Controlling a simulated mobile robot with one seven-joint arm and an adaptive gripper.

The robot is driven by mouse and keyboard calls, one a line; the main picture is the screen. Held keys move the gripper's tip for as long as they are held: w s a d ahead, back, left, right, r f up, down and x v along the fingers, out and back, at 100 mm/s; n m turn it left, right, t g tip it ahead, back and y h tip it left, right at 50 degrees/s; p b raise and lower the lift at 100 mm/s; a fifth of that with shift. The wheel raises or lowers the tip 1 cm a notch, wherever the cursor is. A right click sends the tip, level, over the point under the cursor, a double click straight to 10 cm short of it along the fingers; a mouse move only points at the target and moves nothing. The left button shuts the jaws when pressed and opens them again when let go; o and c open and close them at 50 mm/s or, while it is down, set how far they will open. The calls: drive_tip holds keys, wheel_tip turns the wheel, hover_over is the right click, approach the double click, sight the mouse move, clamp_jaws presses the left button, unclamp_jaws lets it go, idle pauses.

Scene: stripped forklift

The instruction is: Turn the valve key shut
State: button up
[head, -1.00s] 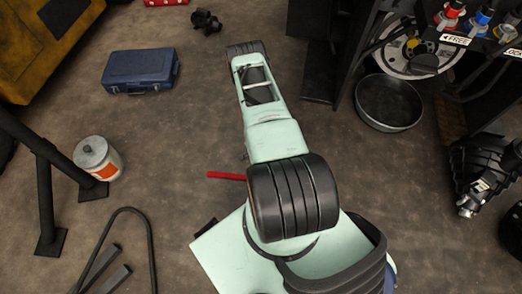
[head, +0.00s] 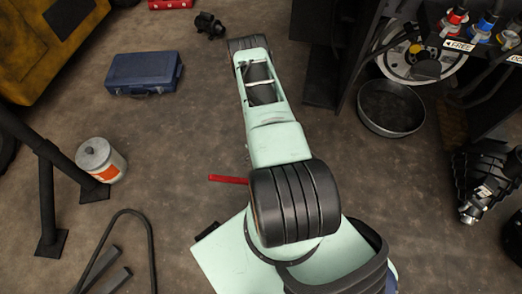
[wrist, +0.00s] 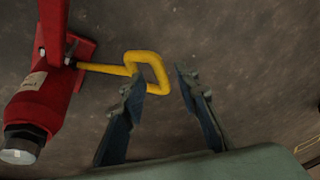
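A yellow valve key (wrist: 148,58), a rod ending in a squared loop, shows in the wrist view. Its rod runs left to a red metal body (wrist: 42,100) with a dark, pale-capped end. My gripper (wrist: 155,82) is open, with dark fingers reaching up from the bottom. The loop lies at the mouth of the gap, close to the left fingertip, which overlaps its lower left corner. The right fingertip stands clear of the loop. I cannot tell whether the left finger touches it. In the head view my arm hides the key, and my gripper cannot be made out.
In the head view a red bar (head: 228,179) sticks out left of my arm. A blue case (head: 144,73), a white can (head: 100,160) and a dark frame (head: 45,165) stand on the left. A round metal pan (head: 391,108) lies right. Brown floor between is clear.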

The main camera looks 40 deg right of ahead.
drive_tip(key=v, duration=0.9)
drive_tip(key=shift+a+r, duration=0.1)
wheel_tip(320, 180, up, 15)
drive_tip(key=p, duration=1)
